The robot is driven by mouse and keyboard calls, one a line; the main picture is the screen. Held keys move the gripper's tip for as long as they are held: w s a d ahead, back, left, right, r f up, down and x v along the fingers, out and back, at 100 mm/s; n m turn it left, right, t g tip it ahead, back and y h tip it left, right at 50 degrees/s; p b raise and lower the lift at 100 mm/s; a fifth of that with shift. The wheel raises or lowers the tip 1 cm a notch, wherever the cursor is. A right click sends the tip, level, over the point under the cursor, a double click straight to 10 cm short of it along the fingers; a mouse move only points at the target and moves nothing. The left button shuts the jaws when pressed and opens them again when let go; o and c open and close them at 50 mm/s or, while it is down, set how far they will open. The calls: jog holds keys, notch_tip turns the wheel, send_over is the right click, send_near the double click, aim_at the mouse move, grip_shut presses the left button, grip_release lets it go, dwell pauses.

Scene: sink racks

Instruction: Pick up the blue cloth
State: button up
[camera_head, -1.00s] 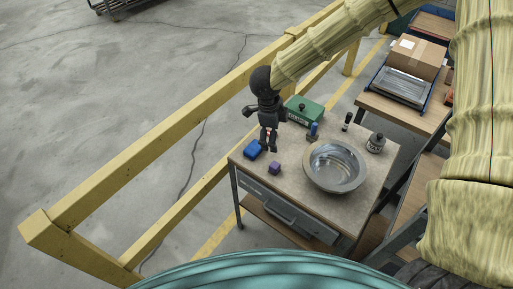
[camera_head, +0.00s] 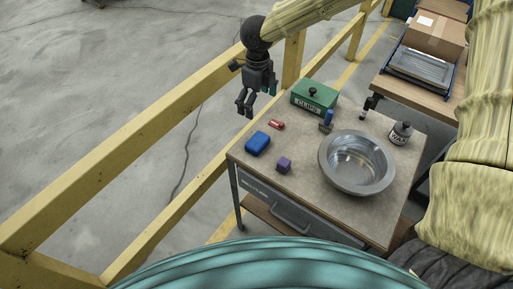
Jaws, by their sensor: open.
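The blue cloth (camera_head: 258,143) looks like a small, thick folded blue block. It lies flat near the left edge of the grey-topped table (camera_head: 300,195). My gripper (camera_head: 245,109) is open and empty, with its dark fingers pointing down. In the picture it is just above and slightly left of the blue cloth, apart from it. How high it is above the table is hard to tell.
A purple cube (camera_head: 283,165), a small red item (camera_head: 276,124), a blue-handled brush (camera_head: 327,121) and a green box (camera_head: 315,98) stand near the cloth. A metal bowl (camera_head: 357,163) and dark bottle (camera_head: 400,133) are right. A yellow railing (camera_head: 130,140) runs along the left.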

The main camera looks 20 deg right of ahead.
jog(key=b, duration=0.7)
send_over(258, 140)
notch_tip(258, 140, down, 8)
jog(key=shift+f+p, duration=1.2)
jog(key=shift+f, duration=4.2)
jog(key=c, duration=0.9)
